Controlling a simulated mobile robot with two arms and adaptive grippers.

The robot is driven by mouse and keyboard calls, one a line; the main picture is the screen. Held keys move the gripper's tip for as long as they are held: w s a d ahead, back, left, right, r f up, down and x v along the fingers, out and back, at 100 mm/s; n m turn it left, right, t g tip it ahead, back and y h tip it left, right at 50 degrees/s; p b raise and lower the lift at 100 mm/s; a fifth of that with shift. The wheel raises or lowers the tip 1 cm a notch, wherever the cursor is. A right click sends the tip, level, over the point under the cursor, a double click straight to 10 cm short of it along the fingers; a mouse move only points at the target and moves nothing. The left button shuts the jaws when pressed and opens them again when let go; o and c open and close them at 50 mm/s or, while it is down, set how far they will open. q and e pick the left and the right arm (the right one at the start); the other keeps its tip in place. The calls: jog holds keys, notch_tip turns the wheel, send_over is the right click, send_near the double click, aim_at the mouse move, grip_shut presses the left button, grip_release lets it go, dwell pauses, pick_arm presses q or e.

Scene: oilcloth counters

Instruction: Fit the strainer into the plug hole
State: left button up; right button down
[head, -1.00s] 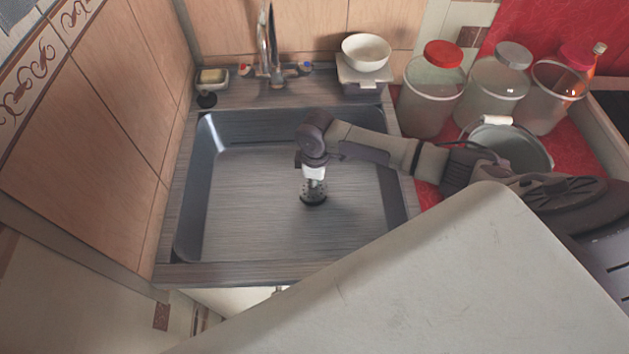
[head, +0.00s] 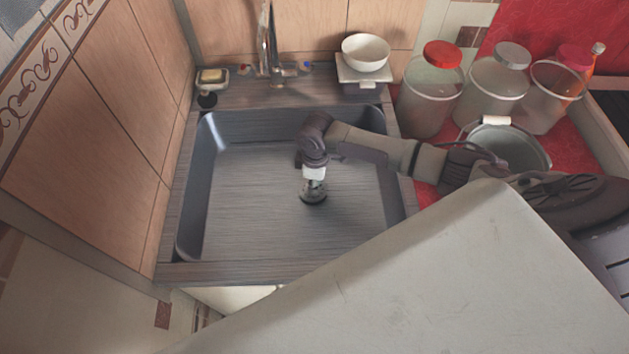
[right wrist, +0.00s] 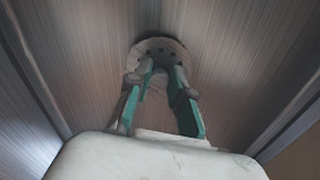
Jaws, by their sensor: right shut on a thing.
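The sink basin (head: 235,215) is a grey brushed-metal tub. My right gripper (head: 313,186) points down into it, near the middle of the floor. In the head view the strainer (head: 313,197) shows as a small disc under the fingertips, at the basin floor. The plug hole is hidden beneath it. I cannot tell whether the strainer sits flush in the hole or a little above. My left gripper is not in view.
A tap (head: 270,45) stands behind the basin, with a soap dish (head: 212,80) to its left and a white bowl (head: 366,51) to its right. Several jars (head: 431,92) and a grey pot (head: 512,148) crowd the right counter. The rest of the basin floor is clear.

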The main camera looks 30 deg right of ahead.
jog(key=shift+f, duration=0.6)
dwell(1.0)
jog(key=c, duration=1)
grip_release()
jog(key=shift+o, duration=0.2)
jog(key=shift+r+p, duration=4.05)
jog(key=shift+p, duration=0.45)
